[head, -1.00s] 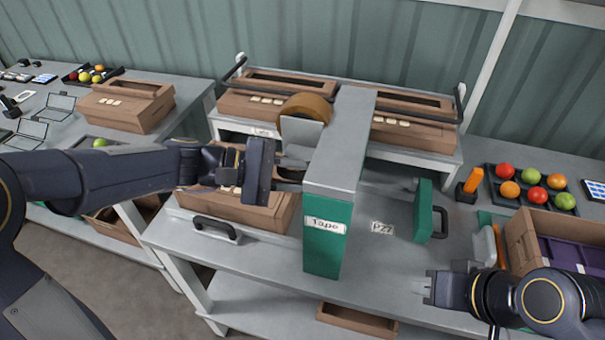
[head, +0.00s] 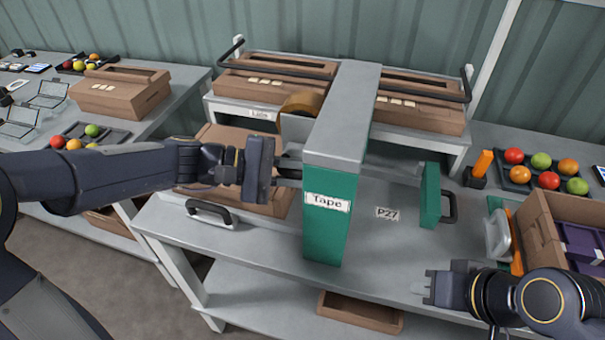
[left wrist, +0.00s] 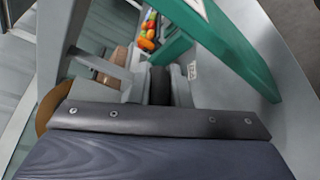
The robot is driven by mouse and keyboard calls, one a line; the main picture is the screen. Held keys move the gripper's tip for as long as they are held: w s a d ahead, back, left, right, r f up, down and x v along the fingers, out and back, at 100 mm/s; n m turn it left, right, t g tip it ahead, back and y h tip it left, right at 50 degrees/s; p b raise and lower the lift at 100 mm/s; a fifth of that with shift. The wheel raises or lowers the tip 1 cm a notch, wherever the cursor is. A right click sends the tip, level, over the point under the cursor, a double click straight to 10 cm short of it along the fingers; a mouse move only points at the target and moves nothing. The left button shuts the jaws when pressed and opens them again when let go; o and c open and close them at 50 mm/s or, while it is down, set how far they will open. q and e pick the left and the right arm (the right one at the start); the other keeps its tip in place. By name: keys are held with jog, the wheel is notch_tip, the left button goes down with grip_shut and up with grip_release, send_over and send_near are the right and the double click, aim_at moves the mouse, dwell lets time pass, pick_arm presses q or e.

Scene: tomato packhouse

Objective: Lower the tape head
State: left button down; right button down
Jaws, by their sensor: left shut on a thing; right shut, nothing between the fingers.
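The tape machine is a green post (head: 326,240) labelled "Tape" with a grey beam (head: 345,115) on top. Its tape head, with a brown tape roll (head: 302,101) and a grey plate (head: 294,128), sits left of the beam. My left gripper (head: 286,172) is shut at the head's handle, beside the post; its fingertips are mostly hidden. The left wrist view shows a dark handle (left wrist: 160,84) just beyond the gripper. The tape roll (left wrist: 52,106) shows at its left. My right gripper (head: 430,288) is shut and empty near the table's front right.
A brown carton (head: 270,200) lies on the table left of the post, partly behind my left gripper. A green side plate (head: 430,195) with a black handle stands to the right. Fruit trays and an open carton (head: 540,235) are far right. The table around the P27 label is clear.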

pick_arm(q)
jog(key=shift+f, duration=0.4)
jog(key=c, duration=1.4)
grip_release()
jog(key=shift+o, duration=0.2)
jog(key=shift+r, duration=0.1)
jog(key=v, duration=0.8)
